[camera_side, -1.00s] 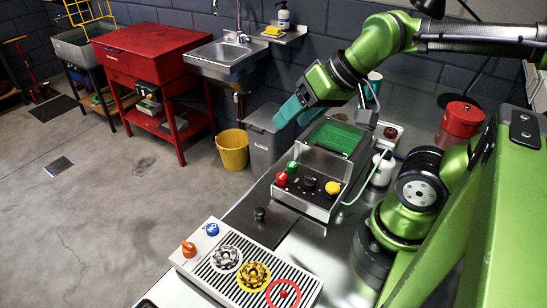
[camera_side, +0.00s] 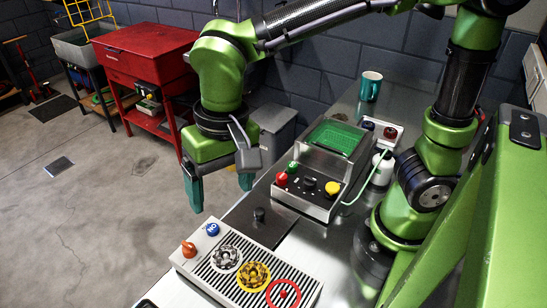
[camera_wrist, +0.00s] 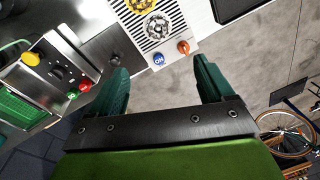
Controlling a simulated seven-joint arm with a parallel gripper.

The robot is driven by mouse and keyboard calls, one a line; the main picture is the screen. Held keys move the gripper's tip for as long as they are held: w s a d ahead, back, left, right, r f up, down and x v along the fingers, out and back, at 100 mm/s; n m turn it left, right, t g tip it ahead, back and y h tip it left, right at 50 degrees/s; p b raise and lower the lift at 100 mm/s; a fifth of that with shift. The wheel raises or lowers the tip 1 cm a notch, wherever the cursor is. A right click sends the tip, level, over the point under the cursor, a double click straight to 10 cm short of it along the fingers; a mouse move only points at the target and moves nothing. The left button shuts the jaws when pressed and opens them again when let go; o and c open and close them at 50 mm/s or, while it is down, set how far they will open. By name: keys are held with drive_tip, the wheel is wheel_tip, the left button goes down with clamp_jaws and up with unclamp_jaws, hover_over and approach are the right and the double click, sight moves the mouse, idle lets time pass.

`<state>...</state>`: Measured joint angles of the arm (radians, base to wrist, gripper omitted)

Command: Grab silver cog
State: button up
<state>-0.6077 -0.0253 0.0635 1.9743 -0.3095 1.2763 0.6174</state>
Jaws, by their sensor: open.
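The silver cog (camera_side: 226,258) lies in a white ring on the slatted grey panel, left of the gold cog (camera_side: 254,275). In the wrist view the silver cog (camera_wrist: 157,27) shows ahead of the fingers, near the top. My gripper (camera_side: 219,192) is open and empty, with its teal fingers pointing down. It hangs above and behind the panel, apart from the cog. In the wrist view my gripper (camera_wrist: 162,82) has its fingers wide apart with nothing between them.
The slatted panel (camera_side: 290,255) also carries an orange knob (camera_side: 189,249), a blue knob (camera_side: 212,229) and a red ring (camera_side: 283,294). A control box (camera_side: 318,205) with coloured knobs stands behind it. A teal mug (camera_side: 371,86) stands farther back.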

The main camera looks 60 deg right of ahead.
drive_tip(key=a+m, duration=0.2)
drive_tip(key=m+h, duration=0.1)
drive_tip(key=m, duration=0.2)
hover_over(226, 254)
drive_tip(key=shift+g, duration=0.4)
drive_tip(key=f, duration=1)
drive_tip(key=shift+s+a+f, duration=0.1)
drive_tip(key=shift+a+f, duration=0.1)
drive_tip(key=shift+f, duration=0.05)
drive_tip(key=shift+d+f, duration=0.15)
drive_tip(key=shift+f, duration=2.6)
drive_tip(key=shift+c, duration=0.2)
